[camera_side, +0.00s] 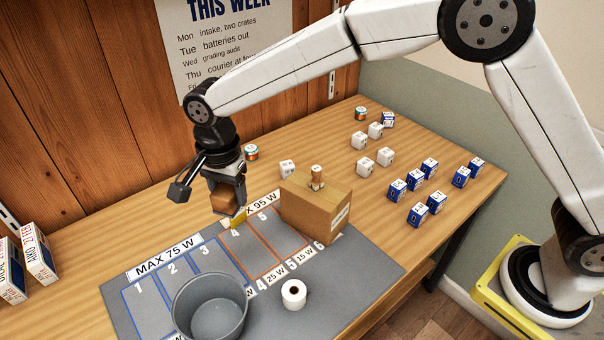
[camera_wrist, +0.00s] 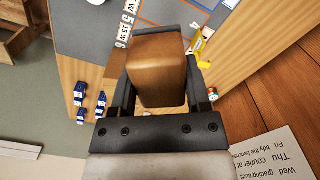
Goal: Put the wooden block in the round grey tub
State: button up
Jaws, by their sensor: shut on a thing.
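The wooden block (camera_side: 223,197) is brown and held between the fingers of my gripper (camera_side: 228,205), above the upper edge of the grey mat near slot 4. In the wrist view the block (camera_wrist: 158,68) fills the space between both fingers of my gripper (camera_wrist: 155,85). The round grey tub (camera_side: 211,308) stands on the front left part of the mat, below and in front of my gripper in the side view. Its visible inside looks empty. I cannot make out the tub in the wrist view.
A cardboard box (camera_side: 316,207) with a small can on top stands right of my gripper. A white roll (camera_side: 294,294) is right of the tub. A yellow item (camera_side: 237,217) lies close under my gripper. Several white and blue boxes stand at the back right.

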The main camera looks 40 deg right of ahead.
jog(key=s+a+n, duration=0.3)
jog(key=s+a, duration=0.3)
jog(key=a, duration=0.6)
send_near(217, 321)
jog(key=shift+f, duration=3.15)
jog(key=o, duration=1.3)
jog(key=shift+f, duration=0.1)
jog(key=shift+r, duration=6.1)
